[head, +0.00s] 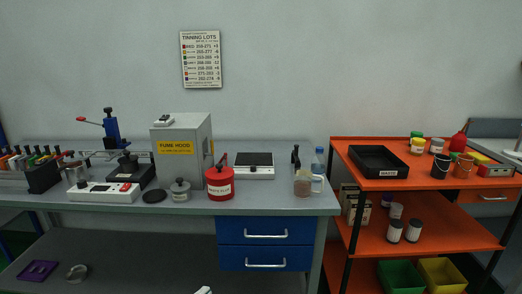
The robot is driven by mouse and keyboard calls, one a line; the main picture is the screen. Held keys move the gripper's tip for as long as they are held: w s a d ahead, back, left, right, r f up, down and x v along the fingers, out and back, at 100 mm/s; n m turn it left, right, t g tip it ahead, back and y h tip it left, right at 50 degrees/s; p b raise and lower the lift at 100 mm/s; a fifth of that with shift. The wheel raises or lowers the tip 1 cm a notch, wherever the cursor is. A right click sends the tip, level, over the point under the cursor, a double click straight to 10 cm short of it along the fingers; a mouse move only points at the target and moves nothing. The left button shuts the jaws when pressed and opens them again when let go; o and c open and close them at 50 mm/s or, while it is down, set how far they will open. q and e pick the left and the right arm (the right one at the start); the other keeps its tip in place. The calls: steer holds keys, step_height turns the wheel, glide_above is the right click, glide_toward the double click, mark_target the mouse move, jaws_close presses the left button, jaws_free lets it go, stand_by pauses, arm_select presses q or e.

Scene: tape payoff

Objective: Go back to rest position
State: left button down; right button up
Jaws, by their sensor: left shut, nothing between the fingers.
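My left gripper (203,290) shows only as a small pale piece at the bottom edge of the head view, in front of the bench and below its top. It is shut, with nothing seen in it, and apart from everything on the bench. Most of it is cut off by the frame. My right gripper is out of view.
The grey bench (270,206) carries a fume hood box (181,150), a red canister (220,184), a white-bodied device (103,192) and a bottle (318,165). An orange shelf cart (430,183) with a black waste tray (378,161) stands right. Blue drawers (266,230) sit under the bench.

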arm_select(q)
steer(key=s+a+f+n+g+y+p, duration=0.1)
steer(key=s+f+n+y+p, duration=0.1)
steer(key=s+n, duration=0.3)
steer(key=s+a+f+n+g+y+p, duration=0.1)
steer(key=s+f+n+y+p, duration=0.1)
steer(key=s, duration=1.2)
steer(key=s+a+f+n+g+y+p, duration=0.1)
steer(key=s+f+n+g+y+p, duration=0.1)
steer(key=s+n, duration=0.5)
step_height(320, 180, down, 3)
steer(key=s+y, duration=0.1)
steer(key=s, duration=0.1)
steer(key=shift+s+r+n, duration=0.2)
steer(key=shift+s+n, duration=0.1)
steer(key=shift+s, duration=0.1)
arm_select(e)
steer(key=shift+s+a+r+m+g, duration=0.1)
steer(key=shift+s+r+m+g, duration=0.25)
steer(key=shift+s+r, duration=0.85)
arm_select(q)
steer(key=shift+a, duration=0.1)
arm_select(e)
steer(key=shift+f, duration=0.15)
